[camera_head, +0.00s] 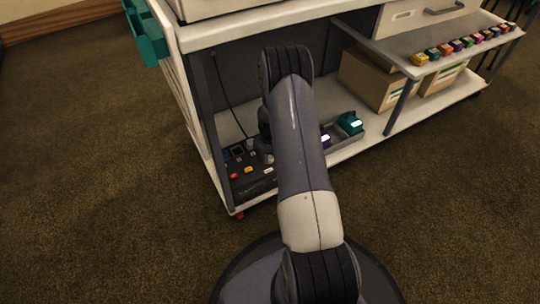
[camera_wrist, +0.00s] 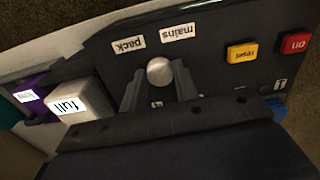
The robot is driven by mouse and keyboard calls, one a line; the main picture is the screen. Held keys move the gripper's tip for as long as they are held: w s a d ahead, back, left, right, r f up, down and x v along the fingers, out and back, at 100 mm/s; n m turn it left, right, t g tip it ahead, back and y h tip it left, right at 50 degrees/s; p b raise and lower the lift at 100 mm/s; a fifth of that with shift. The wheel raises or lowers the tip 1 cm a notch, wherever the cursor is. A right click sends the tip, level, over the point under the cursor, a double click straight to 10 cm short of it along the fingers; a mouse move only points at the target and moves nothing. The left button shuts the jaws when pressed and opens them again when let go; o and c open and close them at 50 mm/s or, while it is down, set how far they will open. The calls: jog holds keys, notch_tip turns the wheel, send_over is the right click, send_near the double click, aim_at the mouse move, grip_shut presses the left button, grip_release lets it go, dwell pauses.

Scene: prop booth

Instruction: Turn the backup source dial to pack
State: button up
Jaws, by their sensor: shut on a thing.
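The backup source dial (camera_wrist: 159,70) is a round, pale metal knob on a dark control panel (camera_wrist: 215,75) in the wrist view. A "pack" label (camera_wrist: 129,45) and a "mains" label (camera_wrist: 177,32) are beyond it, both upside down in the picture. My gripper (camera_wrist: 158,78) has one finger on each side of the knob and is shut on it. I cannot tell which label the dial points to. In the head view the panel (camera_head: 251,186) sits on the cart's lower shelf, and my arm hides the dial.
A yellow reset button (camera_wrist: 242,52) and a red "on" button (camera_wrist: 295,43) lie right of the dial. A white pack marked "full" (camera_wrist: 78,103) and a purple pack (camera_wrist: 28,94) stand left. Cardboard boxes (camera_head: 375,80) share the lower shelf (camera_head: 395,123); open carpet lies in front.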

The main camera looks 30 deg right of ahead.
aim_at(270, 158)
jog(key=n, duration=0.3)
jog(key=shift+n, duration=0.4)
jog(key=n, duration=0.4)
jog(key=shift+n, duration=0.3)
jog(key=n, duration=0.4)
jog(key=shift+n, duration=2.4)
jog(key=o, duration=1)
jog(key=shift+c, duration=0.2)
notch_tip(270, 158, up, 11)
jog(key=p, duration=0.3)
jog(key=shift+p, duration=0.3)
